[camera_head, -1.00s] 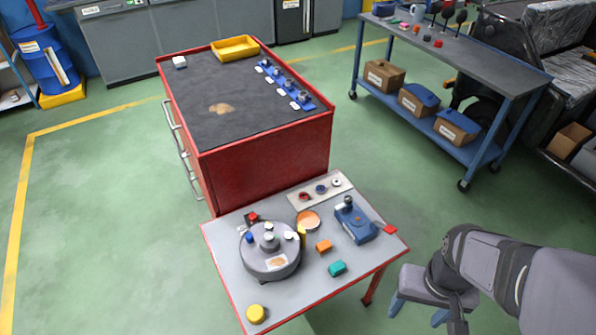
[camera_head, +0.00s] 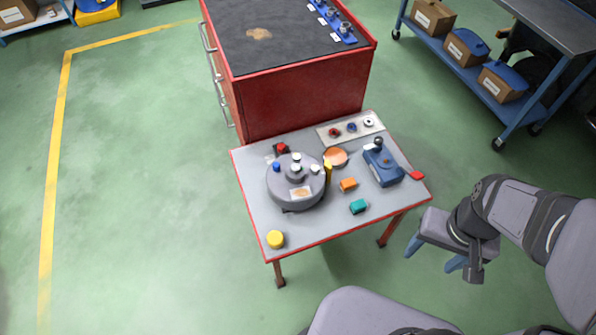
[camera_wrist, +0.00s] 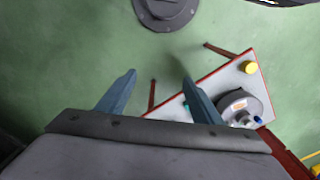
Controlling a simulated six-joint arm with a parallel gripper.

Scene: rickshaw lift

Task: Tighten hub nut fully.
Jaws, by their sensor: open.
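A round grey hub (camera_head: 283,195) sits on the left part of the small red-edged table (camera_head: 320,228). It also shows at the right of the wrist view (camera_wrist: 235,102). A grey post with a pale cap (camera_head: 296,169) stands at its middle, with blue and white pieces around it. I cannot tell how tight any nut sits. My gripper (camera_head: 433,260) is open and empty, to the right of the table and apart from the hub. In the wrist view its two blue fingers (camera_wrist: 158,78) stand wide apart, with floor between their tips.
A blue device with a black knob (camera_head: 382,164), an orange block (camera_head: 348,184), a teal block (camera_head: 358,206) and a yellow cylinder (camera_head: 276,239) are on the table. A red cabinet (camera_head: 305,95) stands behind. The floor to the left is clear.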

